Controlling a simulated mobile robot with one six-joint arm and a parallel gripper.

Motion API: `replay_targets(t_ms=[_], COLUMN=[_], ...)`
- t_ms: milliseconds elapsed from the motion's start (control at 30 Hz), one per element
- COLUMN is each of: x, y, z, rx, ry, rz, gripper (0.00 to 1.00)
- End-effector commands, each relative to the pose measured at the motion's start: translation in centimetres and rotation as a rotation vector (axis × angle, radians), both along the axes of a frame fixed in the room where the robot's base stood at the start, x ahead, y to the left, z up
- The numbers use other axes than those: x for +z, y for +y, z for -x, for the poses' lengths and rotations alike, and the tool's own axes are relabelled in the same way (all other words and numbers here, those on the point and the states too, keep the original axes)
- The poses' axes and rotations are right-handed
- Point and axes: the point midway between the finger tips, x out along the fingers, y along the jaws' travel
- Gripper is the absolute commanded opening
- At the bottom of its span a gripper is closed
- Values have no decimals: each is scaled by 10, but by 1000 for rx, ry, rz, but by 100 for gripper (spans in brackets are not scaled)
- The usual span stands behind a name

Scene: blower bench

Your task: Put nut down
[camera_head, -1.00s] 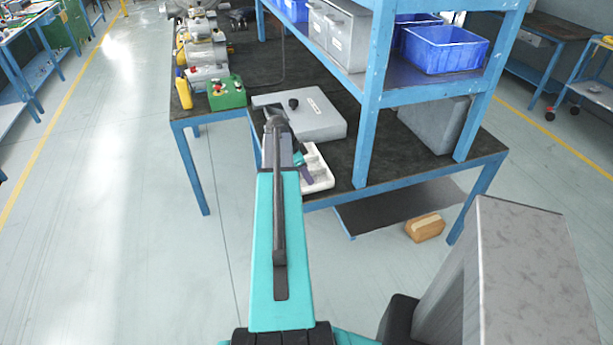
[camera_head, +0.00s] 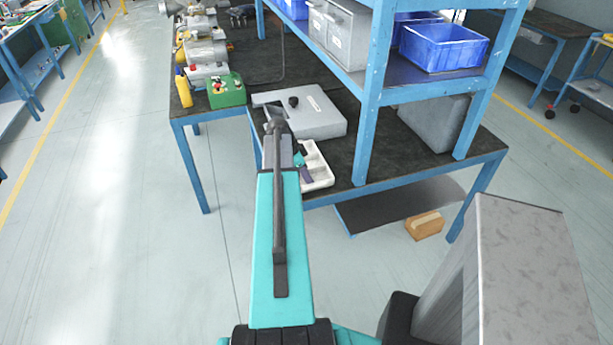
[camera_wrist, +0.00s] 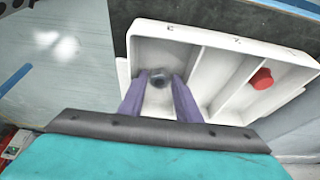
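A white compartment tray (camera_wrist: 222,41) lies at the edge of the dark bench top. It also shows in the head view (camera_head: 320,172), partly hidden by my arm. A small grey round nut (camera_wrist: 157,80) sits in the tray's left compartment in the wrist view. My gripper (camera_wrist: 160,76) points into that compartment, with one purple finger on each side of the nut. There seems to be a gap between each finger and the nut, so the gripper looks open. In the head view my gripper is mostly hidden behind my arm.
A red piece (camera_wrist: 262,78) lies in the tray's right part. A flat grey case (camera_head: 318,118) lies behind the tray, near a blue shelf post (camera_head: 374,95). A green control box (camera_head: 226,92) stands at the bench's left. The floor left of the bench is clear.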

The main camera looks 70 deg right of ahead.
Motion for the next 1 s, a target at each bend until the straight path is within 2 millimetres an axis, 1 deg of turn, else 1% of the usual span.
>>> replay_targets(t_ms=[233,367,1000], x=[5,14,77], y=[1,3,20], z=[-1,-4,-24], rx=[0,0,0], ry=[-1,-1,-1], rz=[1,1,1], gripper=[31,31,31])
